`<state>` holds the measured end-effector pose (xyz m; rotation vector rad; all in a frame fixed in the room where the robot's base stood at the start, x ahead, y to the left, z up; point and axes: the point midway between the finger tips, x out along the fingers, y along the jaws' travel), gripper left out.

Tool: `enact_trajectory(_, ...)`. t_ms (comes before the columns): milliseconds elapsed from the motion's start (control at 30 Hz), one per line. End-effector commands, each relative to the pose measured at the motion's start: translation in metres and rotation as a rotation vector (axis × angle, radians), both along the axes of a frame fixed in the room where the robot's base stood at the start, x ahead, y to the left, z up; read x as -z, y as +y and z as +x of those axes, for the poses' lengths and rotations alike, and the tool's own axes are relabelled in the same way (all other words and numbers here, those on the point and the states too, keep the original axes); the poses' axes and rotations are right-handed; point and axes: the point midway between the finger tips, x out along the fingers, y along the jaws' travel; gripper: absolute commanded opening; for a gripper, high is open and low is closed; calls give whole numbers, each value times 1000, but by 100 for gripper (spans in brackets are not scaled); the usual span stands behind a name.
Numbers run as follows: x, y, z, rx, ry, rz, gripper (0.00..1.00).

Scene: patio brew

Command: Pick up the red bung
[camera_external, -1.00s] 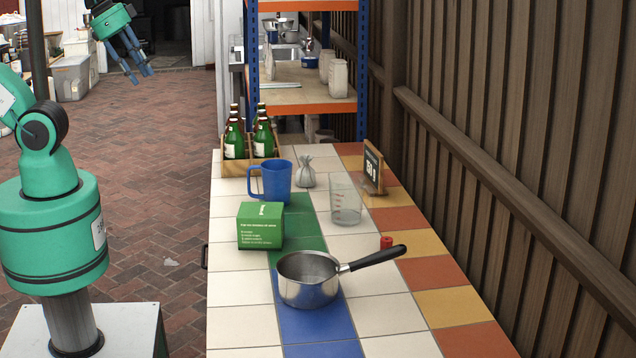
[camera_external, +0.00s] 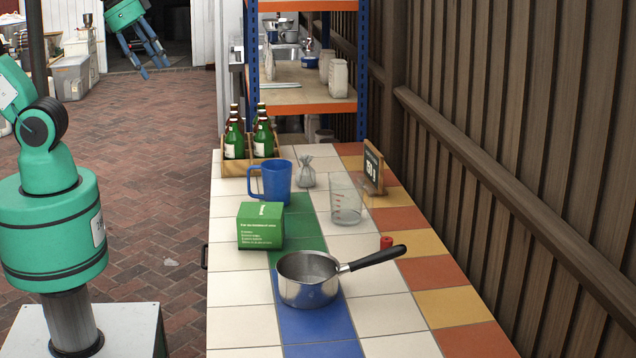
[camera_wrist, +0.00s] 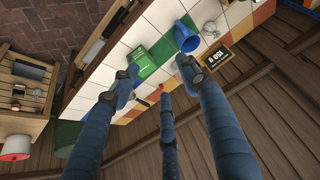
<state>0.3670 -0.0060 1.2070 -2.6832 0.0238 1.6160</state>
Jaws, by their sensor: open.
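The red bung (camera_external: 386,242) stands on the tiled counter (camera_external: 235,325), just behind the black handle of the steel saucepan (camera_external: 308,285), near the right side. The handle may cover its lower part. My gripper (camera_external: 153,70) is open and empty in the upper left of the external view, raised over the brick patio, well away from the bung. In the wrist view my gripper's blue fingers (camera_wrist: 157,78) are spread apart with nothing between them. The counter lies far beyond them.
A green box (camera_external: 260,228), blue jug (camera_external: 272,181), clear beaker (camera_external: 346,203), small grey sack (camera_external: 305,172) and black sign (camera_external: 373,170) stand on the counter. A bottle crate (camera_external: 232,168) is at its far end. A wooden fence (camera_external: 500,130) runs along the right.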

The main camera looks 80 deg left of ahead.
Motion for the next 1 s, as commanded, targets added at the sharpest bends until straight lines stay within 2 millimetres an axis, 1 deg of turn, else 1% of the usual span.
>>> enact_trajectory(33,-6,-2,11,6,6,0,46)
enact_trajectory(200,-19,-11,53,25,13,0,46)
enact_trajectory(367,-27,-20,95,43,19,0,46)
enact_trajectory(533,-31,-32,140,62,25,1,46)
enact_trajectory(767,-28,-52,200,89,34,2,46)
enact_trajectory(1000,-14,-75,260,116,44,3,46)
